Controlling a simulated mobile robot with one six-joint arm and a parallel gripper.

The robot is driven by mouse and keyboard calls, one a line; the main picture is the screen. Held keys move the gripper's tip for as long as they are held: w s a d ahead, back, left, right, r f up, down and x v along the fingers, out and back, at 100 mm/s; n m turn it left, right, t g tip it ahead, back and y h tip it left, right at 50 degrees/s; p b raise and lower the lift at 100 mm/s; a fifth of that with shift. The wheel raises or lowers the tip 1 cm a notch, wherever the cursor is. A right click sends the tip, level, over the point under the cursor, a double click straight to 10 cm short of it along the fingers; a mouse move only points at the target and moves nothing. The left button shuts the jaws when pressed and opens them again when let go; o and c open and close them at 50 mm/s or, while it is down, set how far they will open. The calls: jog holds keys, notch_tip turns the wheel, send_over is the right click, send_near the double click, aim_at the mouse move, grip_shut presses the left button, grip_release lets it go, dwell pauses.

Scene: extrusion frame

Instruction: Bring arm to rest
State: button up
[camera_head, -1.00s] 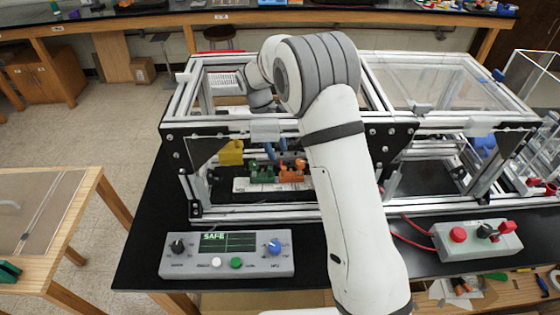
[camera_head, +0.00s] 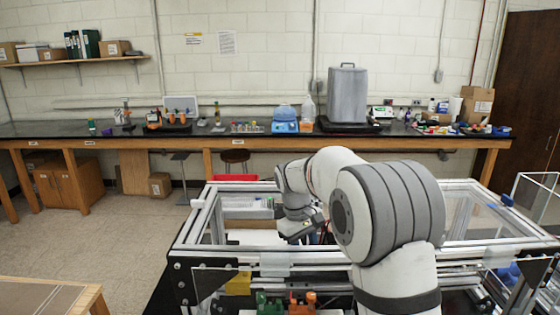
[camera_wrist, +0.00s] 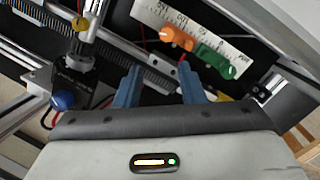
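My arm (camera_head: 395,290) reaches over the extrusion frame (camera_head: 290,262), with its elbow high and its wrist (camera_head: 300,222) bent down inside the frame's top opening. In the wrist view my gripper (camera_wrist: 160,74) shows two blue fingers held apart, with nothing between them. In the head view the fingertips are hidden. An orange part (camera_wrist: 177,38) and a green part (camera_wrist: 214,58) sit on a white labelled strip (camera_wrist: 150,12) beyond the fingers. In the head view the orange part (camera_head: 302,304) and green part (camera_head: 268,304) show at the bottom edge.
Metal rails surround the wrist. In the wrist view, a vertical metal post (camera_wrist: 92,22) and a blue knob (camera_wrist: 63,100) stand left of the fingers. A yellow block (camera_head: 239,284) sits inside the frame's front. A long back bench (camera_head: 190,133) holds lab gear, and floor lies open at left.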

jog(key=s+d+r+m+t, duration=0.1)
jog(key=s+d+r, duration=0.2)
jog(key=r, duration=0.1)
jog(key=s+d+r+m+t, duration=0.2)
jog(key=s+d+r, duration=0.1)
jog(key=s+r, duration=0.1)
jog(key=s+d+r+m+t+y+b, duration=0.1)
jog(key=s+d+r+m+t, duration=0.1)
jog(key=r, duration=0.4)
jog(key=shift+s+d, duration=0.65)
jog(key=s+f+b, duration=0.1)
jog(key=s+f, duration=0.6)
jog(key=s, duration=0.2)
jog(key=s+f+m+y+b, duration=0.1)
jog(key=s+f+b, duration=0.1)
jog(key=s+f, duration=0.5)
jog(key=shift+s+a+g, duration=0.3)
jog(key=shift+s+a, duration=0.15)
jog(key=shift+s, duration=0.8)
jog(key=shift+m, duration=0.3)
jog(key=shift+o, duration=0.2)
